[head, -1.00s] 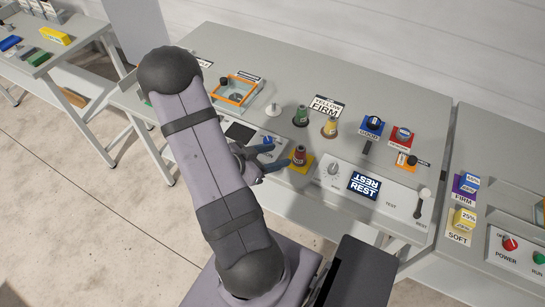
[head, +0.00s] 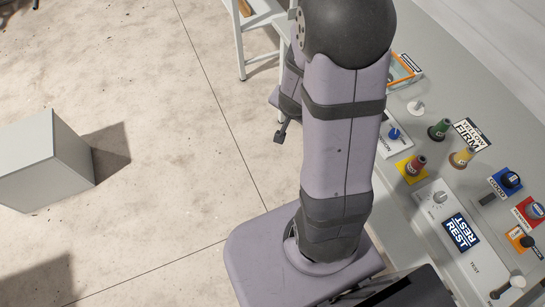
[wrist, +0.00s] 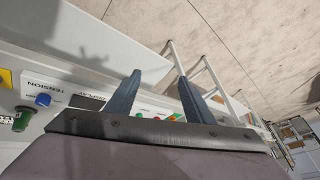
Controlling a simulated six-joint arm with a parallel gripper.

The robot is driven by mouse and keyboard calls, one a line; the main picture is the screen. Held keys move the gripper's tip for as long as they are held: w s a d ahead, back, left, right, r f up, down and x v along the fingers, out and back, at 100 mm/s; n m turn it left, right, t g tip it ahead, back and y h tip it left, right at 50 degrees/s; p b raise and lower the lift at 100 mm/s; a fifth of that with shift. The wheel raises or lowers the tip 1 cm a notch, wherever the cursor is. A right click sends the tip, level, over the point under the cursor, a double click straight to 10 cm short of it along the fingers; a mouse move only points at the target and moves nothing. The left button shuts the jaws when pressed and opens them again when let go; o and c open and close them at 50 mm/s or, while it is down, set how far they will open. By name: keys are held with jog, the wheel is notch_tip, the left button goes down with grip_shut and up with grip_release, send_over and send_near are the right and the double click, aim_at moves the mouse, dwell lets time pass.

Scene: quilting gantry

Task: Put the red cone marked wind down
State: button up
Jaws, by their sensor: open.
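The red cone (head: 416,164) stands upright on a yellow pad (head: 405,176) on the bench in the head view, between the blue knob and the white control panel. No wind marking is legible. The cone does not show in the wrist view. My gripper (wrist: 159,76) shows there with its two blue-grey fingers apart and nothing between them. It points over the bench edge towards the floor and table legs, clear of the cone.
A green cone (head: 439,129) and a yellow cone (head: 461,157) stand near the red one. A blue knob (head: 394,134) and a white spool post (head: 416,106) are close by. The REST panel (head: 460,232) lies in front. Open floor (head: 150,220) is at left.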

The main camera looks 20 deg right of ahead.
jog(key=s+a+r+n+g+y, duration=0.1)
jog(key=a+n+y, duration=0.15)
jog(key=a, duration=0.25)
jog(key=s+a+r+n+y, duration=0.1)
jog(key=s+a+r+n, duration=0.15)
jog(key=a, duration=0.35)
jog(key=s+a+r+n+g, duration=0.2)
jog(key=s+n+g, duration=0.2)
jog(key=s, duration=0.6)
jog(key=n, duration=0.2)
jog(key=shift+s+a+r+n, duration=0.2)
jog(key=shift+a+n, duration=0.1)
jog(key=shift+n, duration=0.1)
jog(key=shift+f+h, duration=0.1)
jog(key=shift+h, duration=0.15)
dwell(2.5)
